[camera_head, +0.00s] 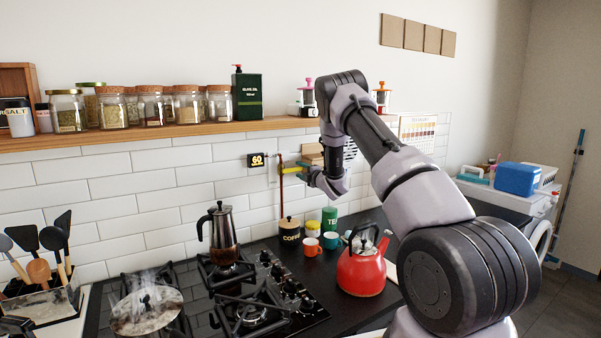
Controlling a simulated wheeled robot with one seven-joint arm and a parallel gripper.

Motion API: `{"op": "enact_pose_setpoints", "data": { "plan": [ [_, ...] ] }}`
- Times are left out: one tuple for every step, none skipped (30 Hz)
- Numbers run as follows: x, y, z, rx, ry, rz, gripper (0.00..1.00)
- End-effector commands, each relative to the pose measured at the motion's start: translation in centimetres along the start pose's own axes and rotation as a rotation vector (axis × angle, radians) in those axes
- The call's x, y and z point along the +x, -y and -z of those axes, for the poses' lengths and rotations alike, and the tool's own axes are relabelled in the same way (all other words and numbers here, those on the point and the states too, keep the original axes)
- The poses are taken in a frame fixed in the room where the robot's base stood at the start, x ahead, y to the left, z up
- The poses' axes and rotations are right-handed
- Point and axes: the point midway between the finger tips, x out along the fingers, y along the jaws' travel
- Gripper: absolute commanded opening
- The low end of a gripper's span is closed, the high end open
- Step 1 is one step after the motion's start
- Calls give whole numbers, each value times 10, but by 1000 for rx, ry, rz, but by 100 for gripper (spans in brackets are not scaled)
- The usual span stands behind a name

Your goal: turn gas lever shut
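The gas lever is a small yellow handle (292,170) on a thin reddish-brown vertical pipe (281,195) against the white tiled wall, right of a small display reading 60. From here it looks roughly level, pointing right from the pipe. My gripper (306,168) is at the lever's right end, close to it or touching it; I cannot tell which. The fingers are small and partly hidden by my own wrist, so I cannot see whether they are open or shut on the lever.
A red kettle (362,270), mugs (311,246) and a coffee jar (289,232) stand to the right. A wooden shelf (190,130) with jars runs above.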

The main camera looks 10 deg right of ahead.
Motion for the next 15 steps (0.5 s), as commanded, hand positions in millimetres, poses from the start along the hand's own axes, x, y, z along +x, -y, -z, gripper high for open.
{"op": "enact_pose_setpoints", "data": {
  "plan": [
    [0,0,0,0,0,0,52],
    [0,0,0,0,0,0,52],
    [0,0,0,0,-1,0,52],
    [0,0,0,1,-1,0,52],
    [0,0,0,1,0,0,52],
    [-2,0,0,1,0,0,52],
    [-4,0,0,1,0,0,52],
    [-6,0,0,2,1,1,52],
    [-11,0,-1,2,2,1,52],
    [-15,0,-1,2,2,1,52],
    [-20,0,-1,2,2,1,52],
    [-28,0,-1,3,2,1,52],
    [-34,0,-1,2,2,1,52],
    [-40,0,-2,3,3,2,52],
    [-49,0,-2,2,3,1,52]
  ]
}}
